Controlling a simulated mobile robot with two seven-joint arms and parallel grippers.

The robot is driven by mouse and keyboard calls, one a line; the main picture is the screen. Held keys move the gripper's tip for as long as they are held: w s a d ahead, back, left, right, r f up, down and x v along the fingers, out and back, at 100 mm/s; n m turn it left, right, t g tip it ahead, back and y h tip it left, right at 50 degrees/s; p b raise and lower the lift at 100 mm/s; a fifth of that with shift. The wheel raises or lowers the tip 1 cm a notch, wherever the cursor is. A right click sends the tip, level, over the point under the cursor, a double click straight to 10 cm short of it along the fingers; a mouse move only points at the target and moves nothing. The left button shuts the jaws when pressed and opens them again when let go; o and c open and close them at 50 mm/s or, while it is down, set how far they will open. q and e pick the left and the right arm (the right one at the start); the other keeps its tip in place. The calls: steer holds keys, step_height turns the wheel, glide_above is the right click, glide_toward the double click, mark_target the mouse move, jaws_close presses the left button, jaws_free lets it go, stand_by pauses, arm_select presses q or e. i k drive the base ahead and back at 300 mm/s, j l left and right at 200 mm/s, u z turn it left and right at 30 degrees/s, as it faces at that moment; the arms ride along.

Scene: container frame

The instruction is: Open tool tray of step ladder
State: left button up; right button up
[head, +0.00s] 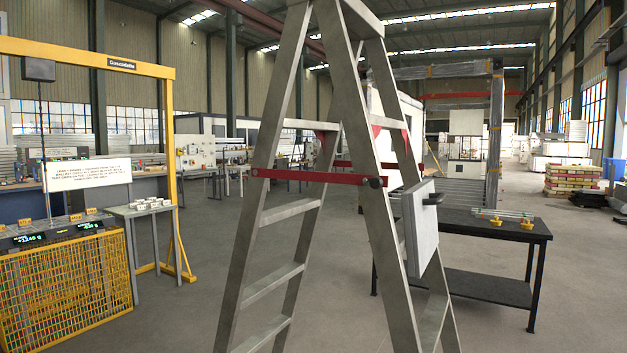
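A grey metal step ladder (382,200) stands close in front of me, its legs spread and its top cut off by the upper edge. A light grey tool tray (420,228) hangs at the ladder's right side. It stands nearly upright as a flat panel, with a dark handle (433,199) near its upper right edge. Neither of my grippers is in view.
A black table (487,230) with several small yellow-based items stands behind the ladder on the right. On the left are a yellow gantry frame (172,120), a yellow mesh cage (65,285) and a small grey table (143,209). The floor around the ladder is clear.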

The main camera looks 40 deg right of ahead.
mark_target(419, 202)
steer(key=l, duration=0.3)
steer(key=i+l+z, duration=0.1)
steer(key=l+z, duration=0.15)
steer(key=z, duration=0.15)
steer(key=i+l+z, duration=0.1)
steer(key=z, duration=0.3)
steer(key=l+z, duration=0.1)
steer(key=z, duration=0.8)
steer(key=i+l, duration=0.25)
steer(key=l, duration=0.15)
steer(key=i+l+u, duration=0.1)
steer(key=i+l, duration=0.15)
steer(key=l, duration=0.15)
steer(key=i+l, duration=0.2)
steer(key=l, duration=0.25)
steer(key=u, duration=0.05)
